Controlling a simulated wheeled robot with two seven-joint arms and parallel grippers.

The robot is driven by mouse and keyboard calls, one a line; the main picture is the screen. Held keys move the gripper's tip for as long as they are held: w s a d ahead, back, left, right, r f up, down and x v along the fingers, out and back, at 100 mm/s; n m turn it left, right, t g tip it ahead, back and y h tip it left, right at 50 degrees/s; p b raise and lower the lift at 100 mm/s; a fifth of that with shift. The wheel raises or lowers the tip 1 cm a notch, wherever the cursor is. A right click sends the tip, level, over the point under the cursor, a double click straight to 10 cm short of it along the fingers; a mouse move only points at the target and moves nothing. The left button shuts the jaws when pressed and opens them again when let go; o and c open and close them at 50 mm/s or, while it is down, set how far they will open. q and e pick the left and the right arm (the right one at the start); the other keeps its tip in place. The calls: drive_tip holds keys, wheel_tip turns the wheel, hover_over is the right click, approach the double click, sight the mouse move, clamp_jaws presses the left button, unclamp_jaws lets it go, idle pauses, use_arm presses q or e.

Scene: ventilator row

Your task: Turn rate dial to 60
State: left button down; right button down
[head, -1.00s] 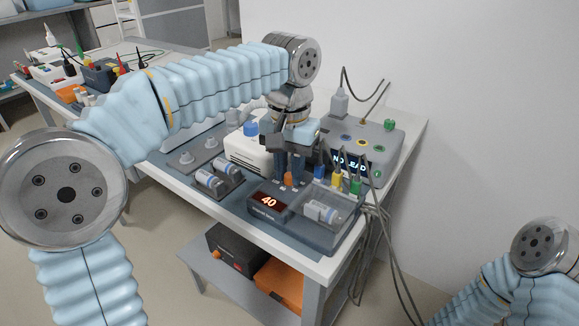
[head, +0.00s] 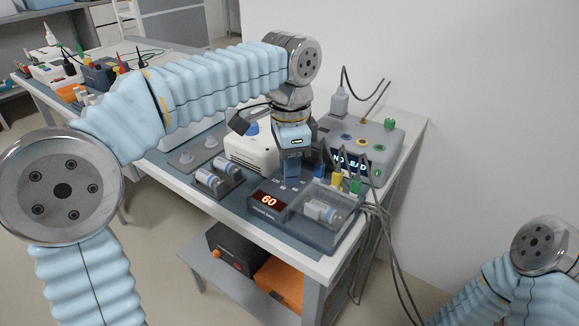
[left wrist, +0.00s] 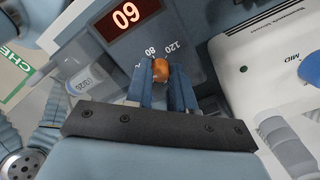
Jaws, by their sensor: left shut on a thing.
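The rate dial is an orange knob (left wrist: 161,70) on the grey device, seen in the left wrist view with the marks 80 and 120 printed near it. My left gripper (left wrist: 160,88) is shut on the knob, one blue finger on each side. In the head view the left gripper (head: 291,172) points down over the device and hides the knob. The device's red display (head: 268,201) reads 60, and the display (left wrist: 126,15) also reads 60 in the left wrist view. My right gripper is out of view.
A clear-lidded compartment with a vial (head: 322,211) is right of the display. A grey box with a NO LEAD screen (head: 350,163) and coloured plugs stands behind. A white device (head: 247,153) stands left of the gripper. Cables hang over the table's right edge.

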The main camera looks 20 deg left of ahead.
use_arm(q)
drive_tip(key=shift+m, duration=1)
drive_tip(key=c, duration=1)
unclamp_jaws()
drive_tip(key=shift+o, duration=0.2)
wheel_tip(320, 180, up, 12)
